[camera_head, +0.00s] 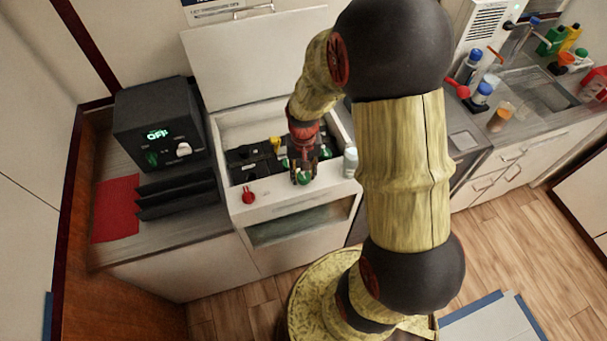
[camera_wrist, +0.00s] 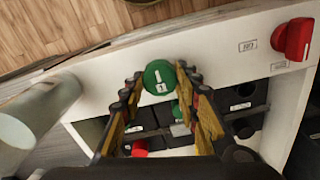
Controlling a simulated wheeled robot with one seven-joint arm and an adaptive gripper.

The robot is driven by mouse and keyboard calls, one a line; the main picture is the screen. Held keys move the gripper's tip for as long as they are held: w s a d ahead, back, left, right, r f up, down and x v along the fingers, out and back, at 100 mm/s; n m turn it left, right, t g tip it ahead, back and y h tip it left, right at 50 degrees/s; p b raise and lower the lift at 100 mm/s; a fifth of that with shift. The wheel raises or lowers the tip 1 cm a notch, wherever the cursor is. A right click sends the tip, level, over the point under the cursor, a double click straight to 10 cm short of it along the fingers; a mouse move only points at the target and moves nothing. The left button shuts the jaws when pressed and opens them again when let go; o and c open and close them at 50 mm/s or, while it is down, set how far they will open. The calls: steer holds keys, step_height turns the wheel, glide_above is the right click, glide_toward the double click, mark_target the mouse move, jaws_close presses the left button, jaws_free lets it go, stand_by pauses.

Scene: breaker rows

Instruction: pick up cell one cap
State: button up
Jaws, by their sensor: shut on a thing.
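The cell one cap (camera_wrist: 160,77) is a round green cap marked 1. In the wrist view it sits between my fingertips, and my gripper (camera_head: 302,172) is shut on it. The cap also shows in the head view (camera_head: 304,179), by the front edge of the open white box (camera_head: 285,205). In the wrist view it appears over the front rim of the box; I cannot tell whether it touches the rim. Dark cells (camera_wrist: 148,122) in the box lie behind my fingers, partly hidden by them.
A red knob (camera_head: 248,196) is on the box front at the left. A pale bottle (camera_head: 350,162) stands at the right of the box. Inside are another green cap (camera_wrist: 177,109) and a red cap (camera_wrist: 139,148). A black OFF unit (camera_head: 157,122) stands on the left counter.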

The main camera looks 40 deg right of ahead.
step_height(320, 180, up, 3)
steer(key=shift+w+f+p, duration=0.1)
steer(key=shift+p, duration=0.3)
steer(key=s+a+r+p, duration=0.2)
steer(key=s+a+r, duration=0.2)
steer(key=s+r, duration=0.6)
steer(key=s, duration=0.3)
steer(key=shift+s+p, duration=0.3)
steer(key=shift+a, duration=0.1)
